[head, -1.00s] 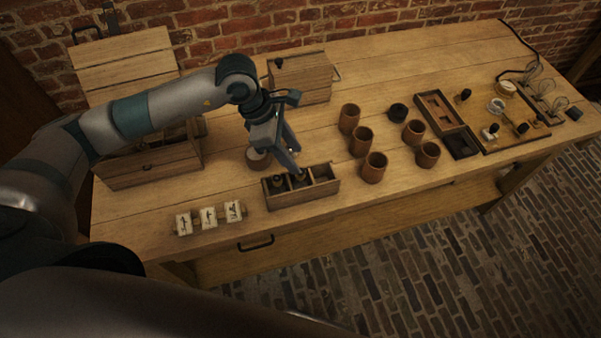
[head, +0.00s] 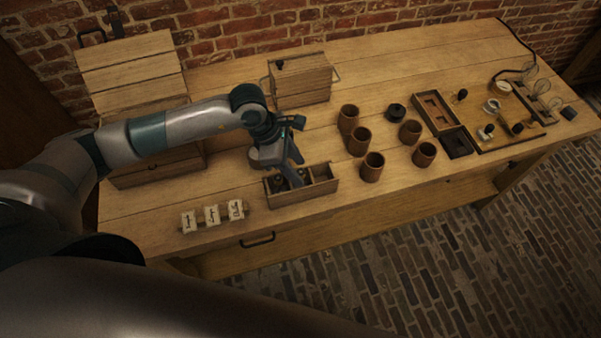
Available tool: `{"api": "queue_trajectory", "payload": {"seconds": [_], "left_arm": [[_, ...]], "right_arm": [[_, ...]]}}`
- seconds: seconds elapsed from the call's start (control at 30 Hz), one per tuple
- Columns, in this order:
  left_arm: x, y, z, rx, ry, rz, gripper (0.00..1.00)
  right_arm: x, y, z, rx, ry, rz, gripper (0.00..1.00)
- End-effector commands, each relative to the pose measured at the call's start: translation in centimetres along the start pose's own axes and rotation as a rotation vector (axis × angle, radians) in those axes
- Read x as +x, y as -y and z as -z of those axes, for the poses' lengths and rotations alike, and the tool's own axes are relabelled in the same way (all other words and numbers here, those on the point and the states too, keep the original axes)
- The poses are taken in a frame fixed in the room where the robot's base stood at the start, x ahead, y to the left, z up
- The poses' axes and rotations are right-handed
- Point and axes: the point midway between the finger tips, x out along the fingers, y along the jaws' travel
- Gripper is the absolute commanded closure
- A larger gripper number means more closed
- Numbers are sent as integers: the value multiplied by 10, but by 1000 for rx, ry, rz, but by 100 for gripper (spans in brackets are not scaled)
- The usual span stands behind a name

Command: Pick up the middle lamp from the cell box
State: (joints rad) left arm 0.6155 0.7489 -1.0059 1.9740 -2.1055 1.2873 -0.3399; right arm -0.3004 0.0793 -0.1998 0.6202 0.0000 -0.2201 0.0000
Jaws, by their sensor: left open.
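The cell box (head: 306,194) is a small wooden box with compartments near the front edge of the table. Dark objects show in its left and middle compartments; the right compartment looks empty. I cannot make out the middle lamp clearly, as my left gripper partly hides that compartment. My left gripper (head: 292,176) is open, pointing down, with its fingers at or just inside the box's left and middle part. I cannot tell whether the fingers touch a lamp. My right gripper is not in view.
Several brown cups (head: 372,167) stand right of the box. Three white marked cards (head: 211,216) lie at its front left. A closed wooden case (head: 301,82) stands behind, an open-lidded chest (head: 155,165) at the left. A board with parts (head: 500,125) lies far right.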

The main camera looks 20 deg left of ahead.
Motion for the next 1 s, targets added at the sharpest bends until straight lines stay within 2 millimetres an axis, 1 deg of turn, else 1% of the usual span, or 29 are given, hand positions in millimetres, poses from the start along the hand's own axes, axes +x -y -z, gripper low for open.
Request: {"api": "queue_trajectory", "payload": {"seconds": [0.03,0.2,0.63,0.67,0.7,0.77,0.8,0.83,1.0], "left_arm": [[4,1,-2,-1,1,4,59],[15,0,-1,1,1,1,59],[16,0,-1,2,1,0,59],[16,0,-1,2,1,0,62],[16,0,-1,2,1,0,71],[16,0,-1,2,1,0,86],[16,0,-1,2,1,0,95],[16,0,-1,2,1,0,100],[16,0,-1,2,1,0,100]], "right_arm": [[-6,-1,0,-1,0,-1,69],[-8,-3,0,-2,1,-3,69],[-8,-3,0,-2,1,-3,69],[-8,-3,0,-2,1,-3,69],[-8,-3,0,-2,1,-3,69],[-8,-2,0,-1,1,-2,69],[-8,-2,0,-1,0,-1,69],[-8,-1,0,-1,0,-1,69],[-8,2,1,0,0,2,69]]}}
